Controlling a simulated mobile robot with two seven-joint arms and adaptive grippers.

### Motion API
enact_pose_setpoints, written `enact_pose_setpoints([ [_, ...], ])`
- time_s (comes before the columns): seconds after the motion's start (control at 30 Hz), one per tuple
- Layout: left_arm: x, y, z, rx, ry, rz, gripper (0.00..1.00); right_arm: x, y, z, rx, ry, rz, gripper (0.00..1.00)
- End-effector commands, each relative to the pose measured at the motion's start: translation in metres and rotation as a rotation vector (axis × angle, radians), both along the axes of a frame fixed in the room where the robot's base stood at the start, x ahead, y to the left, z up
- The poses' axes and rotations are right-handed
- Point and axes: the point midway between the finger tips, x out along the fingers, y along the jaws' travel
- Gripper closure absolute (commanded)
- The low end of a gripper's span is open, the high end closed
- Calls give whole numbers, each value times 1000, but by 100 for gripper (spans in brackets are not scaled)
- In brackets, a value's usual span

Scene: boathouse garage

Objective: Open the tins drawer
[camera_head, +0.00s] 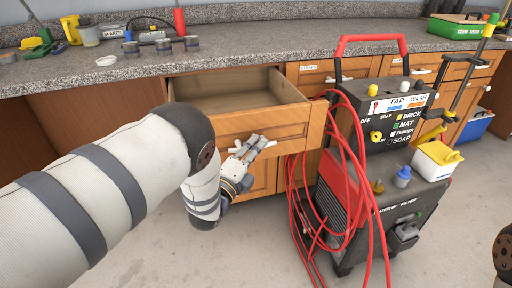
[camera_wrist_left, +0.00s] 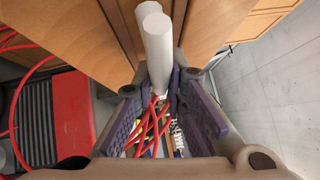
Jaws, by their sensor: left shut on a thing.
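The tins drawer (camera_head: 230,97) is a wooden drawer under the grey counter in the head view. It stands pulled out, and its inside looks empty. My left gripper (camera_head: 254,146) is at the drawer's front, at its handle. In the left wrist view the handle (camera_wrist_left: 157,45) is a white bar, and the fingers of my left gripper (camera_wrist_left: 160,110) are on either side of its near end, shut on it. Any label on this drawer is hidden. My right gripper is not seen; only a dark piece of my arm shows at the right edge.
A pressure washer (camera_head: 385,150) with red hoses (camera_head: 345,150) stands close to the right of the drawer. Several small tins (camera_head: 163,46) and a white lid (camera_head: 107,60) are on the counter (camera_head: 240,50). Another labelled drawer (camera_head: 330,70) is shut.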

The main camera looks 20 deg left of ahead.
Motion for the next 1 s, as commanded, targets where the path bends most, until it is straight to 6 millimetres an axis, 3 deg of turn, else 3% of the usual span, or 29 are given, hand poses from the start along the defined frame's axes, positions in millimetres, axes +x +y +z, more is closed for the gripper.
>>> enact_pose_setpoints([
  [0.27, 0, 0, 1, 2, -2, 0, 100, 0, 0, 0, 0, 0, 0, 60],
  [0.3, 0, 0, 1, 2, -2, 0, 86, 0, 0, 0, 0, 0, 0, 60],
  [0.4, 0, 0, 1, 2, -2, 0, 68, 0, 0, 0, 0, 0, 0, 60],
  [0.7, -2, 1, 0, 0, 0, 0, 68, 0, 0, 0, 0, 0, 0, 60],
  [0.83, -24, 5, -4, 1, 4, 1, 68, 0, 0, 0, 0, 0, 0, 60],
  [1.0, -70, 15, -11, 2, 4, 2, 68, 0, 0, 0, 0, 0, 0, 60],
])
